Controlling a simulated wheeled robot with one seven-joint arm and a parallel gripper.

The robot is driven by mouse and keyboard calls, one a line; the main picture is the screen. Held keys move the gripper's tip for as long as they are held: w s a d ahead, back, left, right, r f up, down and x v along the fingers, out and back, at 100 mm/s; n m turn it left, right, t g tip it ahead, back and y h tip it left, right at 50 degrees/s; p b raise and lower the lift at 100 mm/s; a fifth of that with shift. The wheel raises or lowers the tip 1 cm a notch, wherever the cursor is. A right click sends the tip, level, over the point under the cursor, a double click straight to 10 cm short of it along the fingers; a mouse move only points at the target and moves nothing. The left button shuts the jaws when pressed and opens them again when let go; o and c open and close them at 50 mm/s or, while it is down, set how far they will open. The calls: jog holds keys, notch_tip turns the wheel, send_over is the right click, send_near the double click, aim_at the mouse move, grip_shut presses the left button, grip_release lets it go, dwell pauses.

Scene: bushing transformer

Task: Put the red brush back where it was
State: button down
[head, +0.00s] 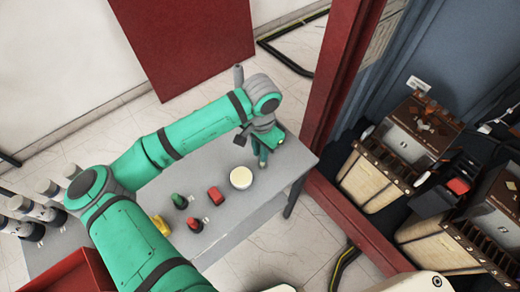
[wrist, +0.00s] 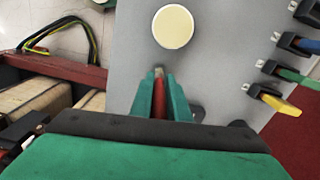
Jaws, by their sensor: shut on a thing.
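The red brush (wrist: 158,101) is between the fingers of my gripper (wrist: 160,97) in the wrist view. Only a narrow red strip with a pale tip shows; the fingers cover the rest. In the head view my gripper (head: 263,148) is over the far right end of the grey table (head: 225,225), and I cannot make out the brush there. The wrist view shows black holders in a row at the right, with a blue handle (wrist: 309,46), a green handle (wrist: 296,76) and a yellow handle (wrist: 281,104). I cannot tell which holder is the brush's place.
A cream round container (head: 241,178) stands near my gripper, also in the wrist view (wrist: 173,27). A red block (head: 215,195), a green item (head: 179,200), a red item (head: 194,225) and a yellow item (head: 160,225) are to the left. A red post (head: 335,75) rises at the right.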

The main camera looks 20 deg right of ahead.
jog(key=c, duration=1.7)
grip_release()
jog(key=shift+r, duration=0.15)
notch_tip(320, 180, up, 13)
